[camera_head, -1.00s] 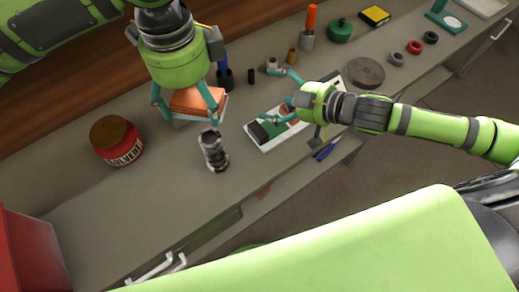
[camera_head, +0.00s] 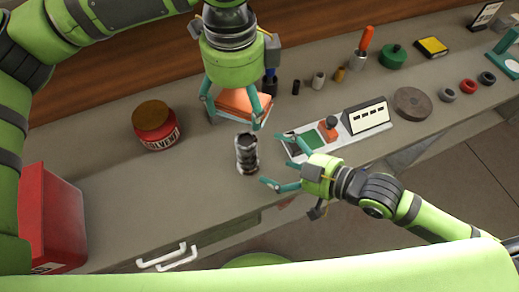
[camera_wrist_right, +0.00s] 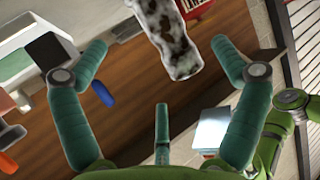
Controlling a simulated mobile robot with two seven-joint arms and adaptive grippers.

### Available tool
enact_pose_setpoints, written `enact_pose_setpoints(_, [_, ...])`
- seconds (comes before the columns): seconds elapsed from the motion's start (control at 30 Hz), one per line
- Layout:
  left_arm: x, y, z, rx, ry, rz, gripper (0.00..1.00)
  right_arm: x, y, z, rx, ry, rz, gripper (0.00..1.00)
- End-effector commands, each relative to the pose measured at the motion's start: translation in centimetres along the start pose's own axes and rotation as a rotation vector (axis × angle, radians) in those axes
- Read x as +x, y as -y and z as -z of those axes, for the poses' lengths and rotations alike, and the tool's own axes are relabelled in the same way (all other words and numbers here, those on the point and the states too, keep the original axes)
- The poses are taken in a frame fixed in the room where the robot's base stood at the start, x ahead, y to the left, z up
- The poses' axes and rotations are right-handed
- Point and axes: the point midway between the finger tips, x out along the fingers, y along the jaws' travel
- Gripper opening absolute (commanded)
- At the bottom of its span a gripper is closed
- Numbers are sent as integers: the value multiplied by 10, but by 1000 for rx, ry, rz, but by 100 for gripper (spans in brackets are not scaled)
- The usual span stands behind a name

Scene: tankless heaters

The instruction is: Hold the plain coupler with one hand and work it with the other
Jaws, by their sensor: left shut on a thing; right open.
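The plain coupler (camera_head: 247,155) is a short dark metal cylinder, roughly upright in the middle of the head view.
An orange-topped block (camera_head: 243,102) is behind the coupler. A solvent jar (camera_head: 156,126) and red box (camera_head: 52,215) stand left. A white board (camera_head: 345,138) with a green pad lies right, and small parts line the back. Bench (camera_head: 120,195) between jar and front edge is clear.

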Motion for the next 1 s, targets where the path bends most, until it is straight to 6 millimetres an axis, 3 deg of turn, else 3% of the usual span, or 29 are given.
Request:
enact_pose_setpoints(0.2, [0, 0, 0, 0, 0, 0, 53, 45, -1, 1, 1, -4, -2, 96])
enact_pose_setpoints(0.4, [0, 0, 0, 0, 0, 0, 53, 75, 0, 1, 1, -2, -1, 96])
enact_pose_setpoints(0.6, [0, 0, 0, 0, 0, 0, 53, 89, 0, 1, -1, -1, 0, 96])
enact_pose_setpoints(0.9, [0, 0, 0, 0, 0, 0, 53, 91, 0, 0, -1, 1, 0, 96])
enact_pose_setpoints(0.93, [0, 0, 0, 0, 0, 0, 53, 91, 0, 0, -1, 1, 0, 88])
enact_pose_setpoints(1.0, [0, 0, 0, 0, 0, 0, 53, 91, 0, 0, -1, 0, 0, 60])
